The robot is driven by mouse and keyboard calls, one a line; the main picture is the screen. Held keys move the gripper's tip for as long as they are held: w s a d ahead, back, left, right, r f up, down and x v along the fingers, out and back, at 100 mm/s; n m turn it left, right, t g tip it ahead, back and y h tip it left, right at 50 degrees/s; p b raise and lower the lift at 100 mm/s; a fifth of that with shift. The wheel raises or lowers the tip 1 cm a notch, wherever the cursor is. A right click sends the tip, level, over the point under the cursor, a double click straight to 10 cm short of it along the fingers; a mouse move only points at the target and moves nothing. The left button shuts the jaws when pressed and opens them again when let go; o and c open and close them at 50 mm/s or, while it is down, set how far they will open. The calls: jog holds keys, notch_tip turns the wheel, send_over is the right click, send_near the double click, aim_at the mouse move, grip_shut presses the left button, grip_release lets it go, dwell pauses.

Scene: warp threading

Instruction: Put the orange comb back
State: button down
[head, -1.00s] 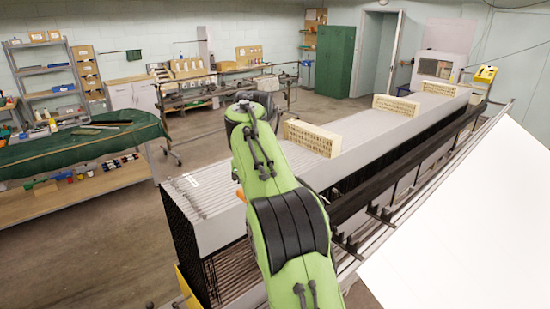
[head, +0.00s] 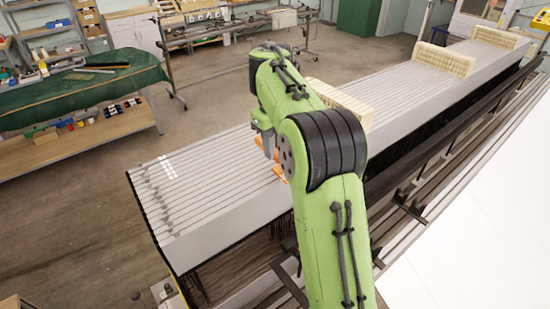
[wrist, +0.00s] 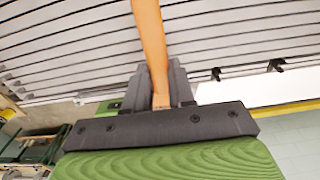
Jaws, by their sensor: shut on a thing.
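The orange comb (wrist: 150,45) runs up from between the fingers of my gripper (wrist: 158,88) in the wrist view, as a long narrow strip. My gripper is shut on it. In the head view small orange parts of the comb (head: 279,172) show beside my green arm, above the ribbed grey top of the long machine (head: 210,185). My arm hides most of the comb and the fingers there. I cannot tell whether the comb touches the machine.
Cream slotted blocks (head: 443,60) stand along the machine's top; one is partly behind my arm. A large white sheet (head: 480,230) slopes at the right. A green-covered table (head: 80,95) stands at the far left, with open floor between.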

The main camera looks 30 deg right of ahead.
jog(key=f, duration=0.4)
jog(key=shift+w+d+f+b, duration=0.2)
jog(key=shift+w+f+b, duration=0.05)
jog(key=shift+w+b, duration=0.15)
jog(key=shift+s+a+r, duration=0.1)
jog(key=shift+s+r, duration=0.05)
jog(key=shift+s, duration=0.1)
jog(key=c, duration=1.4)
grip_release()
jog(key=shift+f, duration=0.2)
jog(key=o, duration=0.4)
jog(key=shift+w, duration=0.1)
jog(key=shift+o, duration=0.2)
jog(key=shift+r, duration=0.1)
notch_tip(320, 180, up, 12)
jog(key=shift+r+p, duration=0.15)
jog(key=shift+p, duration=0.75)
